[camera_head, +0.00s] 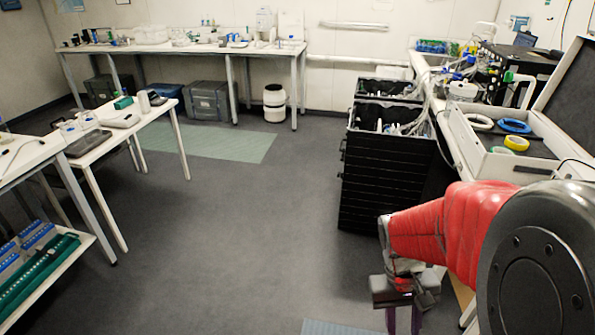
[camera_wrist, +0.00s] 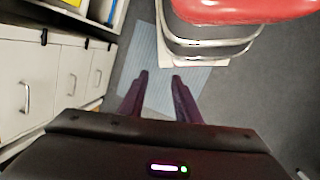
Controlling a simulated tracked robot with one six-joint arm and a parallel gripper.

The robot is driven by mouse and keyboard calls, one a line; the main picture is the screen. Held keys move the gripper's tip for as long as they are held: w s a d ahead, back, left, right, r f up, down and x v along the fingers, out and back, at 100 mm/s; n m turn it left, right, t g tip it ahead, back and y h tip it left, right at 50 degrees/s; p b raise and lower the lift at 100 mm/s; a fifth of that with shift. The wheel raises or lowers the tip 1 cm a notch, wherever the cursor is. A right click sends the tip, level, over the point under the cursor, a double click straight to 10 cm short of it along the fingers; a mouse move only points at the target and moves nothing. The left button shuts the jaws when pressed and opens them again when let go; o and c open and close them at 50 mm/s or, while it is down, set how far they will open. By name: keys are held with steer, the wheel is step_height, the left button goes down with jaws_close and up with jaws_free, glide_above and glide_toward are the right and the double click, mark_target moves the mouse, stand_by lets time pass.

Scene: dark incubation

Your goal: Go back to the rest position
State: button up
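My gripper (camera_head: 404,318) hangs at the lower right in the head view, at the end of my red-sleeved arm. It points down over the floor, beside the right-hand bench. In the wrist view, the two dark purple fingers of my gripper (camera_wrist: 160,78) stand apart with nothing between them. A light blue floor mat (camera_wrist: 150,55) shows beyond the fingertips, well below them.
The right bench holds an open case (camera_head: 478,155) with tape rolls. Cabinet drawers (camera_wrist: 60,70) and a red-seated stool (camera_wrist: 245,10) flank my gripper. The middle floor (camera_head: 240,235) is clear.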

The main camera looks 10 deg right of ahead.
steer(key=w+a+r+n+t+y, duration=0.1)
steer(key=a+r+n+t, duration=0.1)
steer(key=a+r+t, duration=0.6)
steer(key=a+r, duration=0.5)
steer(key=r, duration=0.4)
steer(key=shift+w+a+r, duration=0.25)
stand_by(0.6)
